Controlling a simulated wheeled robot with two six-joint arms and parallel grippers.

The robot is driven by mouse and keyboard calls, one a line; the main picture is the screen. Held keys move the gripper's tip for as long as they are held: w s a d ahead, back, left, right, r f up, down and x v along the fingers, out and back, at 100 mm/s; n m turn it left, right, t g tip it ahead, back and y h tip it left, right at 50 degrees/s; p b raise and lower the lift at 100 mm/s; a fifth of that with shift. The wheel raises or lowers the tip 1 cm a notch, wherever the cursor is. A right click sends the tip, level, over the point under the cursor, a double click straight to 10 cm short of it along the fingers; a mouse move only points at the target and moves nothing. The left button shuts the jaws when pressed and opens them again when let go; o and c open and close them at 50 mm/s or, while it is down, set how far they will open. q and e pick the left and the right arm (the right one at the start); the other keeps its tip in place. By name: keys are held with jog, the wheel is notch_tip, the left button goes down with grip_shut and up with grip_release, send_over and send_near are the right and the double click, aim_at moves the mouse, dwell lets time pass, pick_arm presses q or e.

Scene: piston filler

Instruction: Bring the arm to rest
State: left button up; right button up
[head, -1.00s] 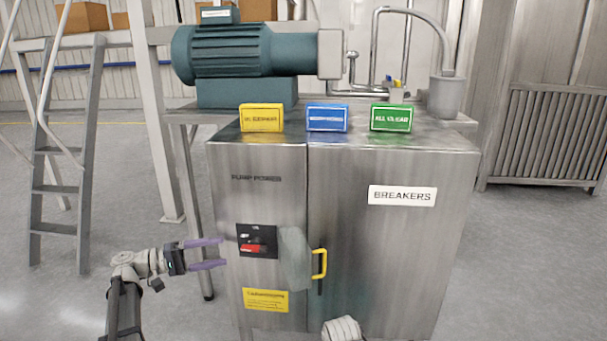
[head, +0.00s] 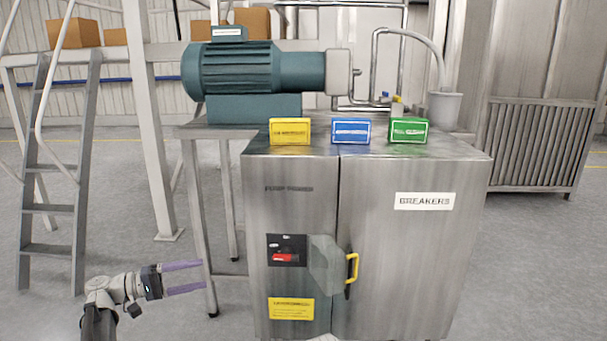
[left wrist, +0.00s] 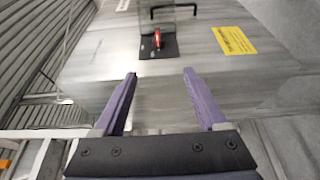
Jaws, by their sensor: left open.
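My left gripper (head: 184,278) is at the lower left of the head view, with its purple fingers pointing right. It is open and empty, in free air to the left of the steel cabinet (head: 400,260). In the left wrist view the two purple fingers (left wrist: 160,98) stand apart with nothing between them. The black switch plate with a red handle (head: 286,252) is on the cabinet front, to the right of the fingers. The red handle also shows in the left wrist view (left wrist: 157,40). My right gripper is not in view.
A clear flap (head: 324,266) stands out beside the switch, near a yellow door handle (head: 352,268). Yellow (head: 290,131), blue (head: 350,131) and green (head: 408,130) blocks sit on the cabinet top. A table leg (head: 198,230) stands behind the fingers. A ladder (head: 58,180) is at left.

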pick_arm(q)
jog(key=s+d+f+m+g+y, duration=0.1)
jog(key=s+d+f+g+y, duration=0.15)
jog(key=d+f, duration=0.35)
jog(key=s+d+f+m+g+y, duration=0.15)
jog(key=s+d+f, duration=0.25)
jog(key=d, duration=0.4)
jog(key=s+d+f+m+g+y, duration=0.1)
jog(key=s+d+f+g+y, duration=0.1)
jog(key=s+d+f+y, duration=0.3)
jog(key=s+d+f+m+y, duration=0.2)
jog(key=s+f+y, duration=0.1)
jog(key=s+y, duration=0.25)
jog(key=s+d+f+m+y, duration=0.2)
jog(key=s+f+m+y, duration=0.15)
jog(key=s, duration=0.25)
notch_tip(320, 180, up, 29)
jog(key=n+p, duration=0.1)
jog(key=p, duration=2.8)
jog(key=shift+w+a+r, duration=0.15)
jog(key=shift+w+a, duration=0.1)
jog(key=shift+w, duration=0.1)
